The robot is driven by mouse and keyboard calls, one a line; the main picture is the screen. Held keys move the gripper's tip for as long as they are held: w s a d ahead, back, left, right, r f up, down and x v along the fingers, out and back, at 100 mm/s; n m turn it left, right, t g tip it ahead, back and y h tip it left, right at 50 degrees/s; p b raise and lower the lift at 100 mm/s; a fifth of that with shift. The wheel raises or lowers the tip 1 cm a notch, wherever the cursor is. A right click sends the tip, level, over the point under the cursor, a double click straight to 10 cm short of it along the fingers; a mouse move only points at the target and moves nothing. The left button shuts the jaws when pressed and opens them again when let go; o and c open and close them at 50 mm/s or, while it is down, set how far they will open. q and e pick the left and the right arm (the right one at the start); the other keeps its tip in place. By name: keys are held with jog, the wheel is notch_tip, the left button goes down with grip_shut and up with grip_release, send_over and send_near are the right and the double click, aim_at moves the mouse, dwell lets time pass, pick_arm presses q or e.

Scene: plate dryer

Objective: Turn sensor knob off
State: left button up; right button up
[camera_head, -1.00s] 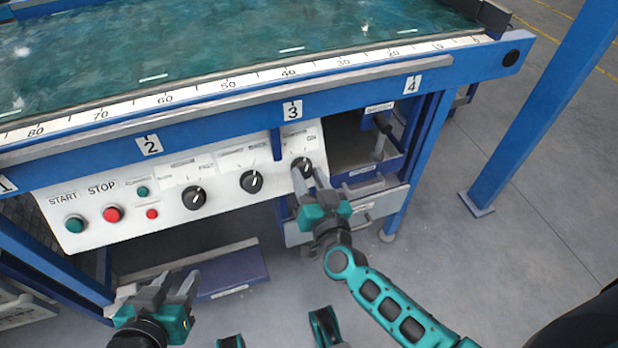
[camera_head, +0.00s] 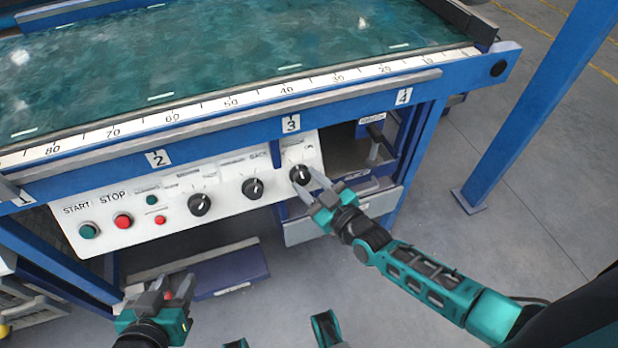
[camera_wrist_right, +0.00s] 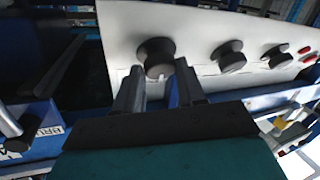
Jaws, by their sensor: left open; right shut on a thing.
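The white control panel (camera_head: 150,226) carries three black knobs in a row; their small labels are too blurred to read. The rightmost knob (camera_head: 300,173) has a light pointer mark, and it also shows close up in the right wrist view (camera_wrist_right: 155,57). My right gripper (camera_head: 311,183) is at this knob, its two fingers shut on the knob's sides and partly hiding it in the head view. My left gripper (camera_head: 173,287) is open and empty, low in front of the panel.
The middle knob (camera_head: 252,188) and left knob (camera_head: 199,204) are beside it. The red stop button (camera_head: 123,221) and green start button (camera_head: 89,230) sit further left. A blue table rail (camera_head: 240,132) overhangs the panel. Open floor (camera_head: 530,240) lies to the right.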

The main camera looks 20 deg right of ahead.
jog(key=n, duration=0.1)
jog(key=n+g+p, duration=0.1)
jog(key=n+y, duration=0.1)
jog(key=shift+w+r+n+p, duration=0.1)
jog(key=shift+r+n+p, duration=0.15)
jog(key=shift+n+p, duration=0.1)
jog(key=shift+d+n+g+y+p, duration=0.1)
jog(key=shift+n+g+y+p, duration=0.3)
jog(key=shift+n+g, duration=0.3)
jog(key=o, duration=1)
jog(key=shift+o, duration=0.2)
jog(key=shift+f, duration=0.1)
jog(key=p+v, duration=0.3)
jog(key=v, duration=1)
